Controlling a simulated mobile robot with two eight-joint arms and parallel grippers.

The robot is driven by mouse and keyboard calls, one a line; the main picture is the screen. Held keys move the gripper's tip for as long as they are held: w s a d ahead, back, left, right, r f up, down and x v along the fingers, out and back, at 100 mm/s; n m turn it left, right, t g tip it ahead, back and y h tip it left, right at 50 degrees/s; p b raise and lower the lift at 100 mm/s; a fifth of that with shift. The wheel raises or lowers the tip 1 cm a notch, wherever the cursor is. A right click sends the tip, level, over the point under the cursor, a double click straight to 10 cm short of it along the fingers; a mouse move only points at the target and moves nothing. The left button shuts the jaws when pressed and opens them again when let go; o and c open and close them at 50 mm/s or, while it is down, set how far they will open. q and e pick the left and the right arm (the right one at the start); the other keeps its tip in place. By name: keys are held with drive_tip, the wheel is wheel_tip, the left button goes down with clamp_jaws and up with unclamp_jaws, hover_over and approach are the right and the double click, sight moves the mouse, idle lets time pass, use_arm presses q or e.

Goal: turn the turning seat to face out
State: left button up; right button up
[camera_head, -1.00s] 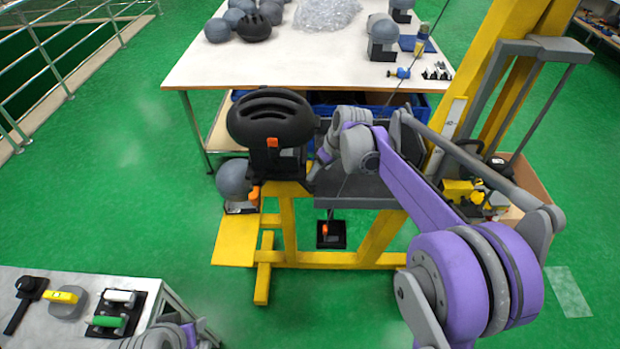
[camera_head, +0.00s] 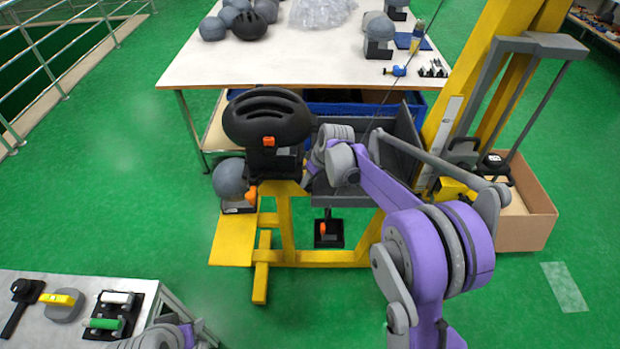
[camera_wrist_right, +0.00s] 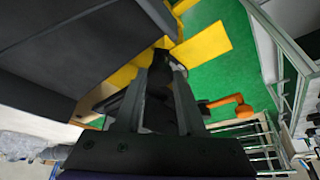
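A black vented helmet (camera_head: 268,115) sits on a dark block with an orange knob (camera_head: 268,141), at the front left of the yellow drop-tower frame (camera_head: 288,225). I take this dark block (camera_head: 275,163) under the helmet to be the turning seat, but its facing is unclear. An orange lever (camera_head: 251,195) hangs below it; an orange lever also shows in the right wrist view (camera_wrist_right: 228,102). My right gripper (camera_head: 312,172) is just right of the block, its fingers mostly hidden. In the wrist view its two fingers (camera_wrist_right: 160,75) stand apart with a dark part between them; contact is unclear.
A grey open box (camera_head: 395,150) on the tower lies right beside my right wrist. A grey ball-shaped headform (camera_head: 231,178) stands left of the block. A white table (camera_head: 300,65) is behind, a cardboard box (camera_head: 528,225) at right, a workbench (camera_head: 60,325) at front left. Green floor is free at left.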

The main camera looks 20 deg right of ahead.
clamp_jaws()
idle(1.0)
